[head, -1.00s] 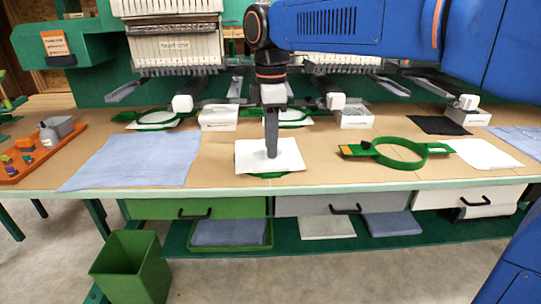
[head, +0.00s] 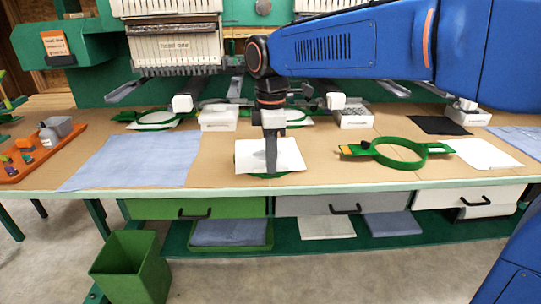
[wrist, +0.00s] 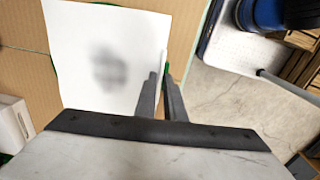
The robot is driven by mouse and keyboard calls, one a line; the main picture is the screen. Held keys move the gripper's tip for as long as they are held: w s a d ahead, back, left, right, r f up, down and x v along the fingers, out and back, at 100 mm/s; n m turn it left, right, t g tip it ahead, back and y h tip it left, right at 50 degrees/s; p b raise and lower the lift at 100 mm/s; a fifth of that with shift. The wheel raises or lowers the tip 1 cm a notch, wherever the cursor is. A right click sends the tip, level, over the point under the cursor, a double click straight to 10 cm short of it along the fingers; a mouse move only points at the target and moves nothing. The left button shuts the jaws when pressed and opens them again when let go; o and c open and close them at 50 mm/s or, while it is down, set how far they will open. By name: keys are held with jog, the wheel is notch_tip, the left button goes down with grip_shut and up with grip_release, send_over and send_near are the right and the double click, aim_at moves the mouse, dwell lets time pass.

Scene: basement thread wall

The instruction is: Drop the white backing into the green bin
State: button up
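The white backing (head: 251,152) is a pale sheet lying over a green hoop (head: 270,176) near the table's front edge, with only slivers of the hoop showing. My gripper (head: 271,170) points down at the backing's front edge. In the wrist view the backing (wrist: 75,50) fills the upper left, and my two fingers (wrist: 162,75) sit close together at its edge, with a thin white strip between the tips. I cannot tell if they grip it. The green bin (head: 133,270) stands open on the floor at the lower left.
A blue cloth (head: 135,160) lies left of the backing. A green hoop with a handle (head: 400,153) and a white sheet (head: 485,153) lie to the right. An orange tray (head: 45,148) is at the far left. Drawers (head: 195,208) hang under the table front.

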jog(key=shift+r, duration=0.15)
grip_shut()
jog(key=shift+r, duration=2.4)
